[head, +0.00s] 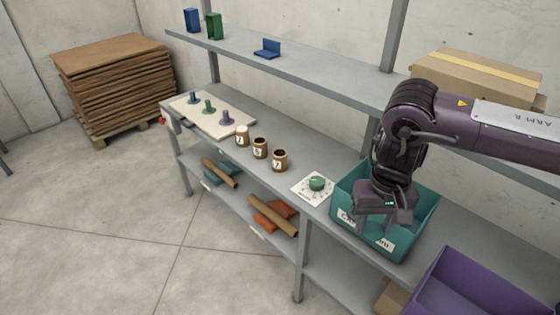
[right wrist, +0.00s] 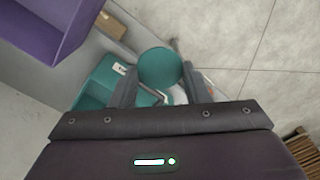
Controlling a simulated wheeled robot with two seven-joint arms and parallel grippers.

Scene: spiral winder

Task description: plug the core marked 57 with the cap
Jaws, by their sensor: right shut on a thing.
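My right gripper (head: 383,222) is over the teal bin at the right of the shelf. In the right wrist view, my right gripper (right wrist: 160,92) is shut on a round teal cap (right wrist: 160,67), seen face on between the fingers. Three brown cores stand upright in a row on the shelf: a left core (head: 242,136) with a pale top, a middle core (head: 260,148) and a right core (head: 280,160), both with dark open tops. Each has a white number label; the numbers are too small to read surely. My left gripper is in neither view.
The teal bin (head: 427,215) has walls close around my right gripper. A board (head: 237,124) with coloured pegs lies beyond the cores. A purple bin (head: 470,285) stands at lower right.

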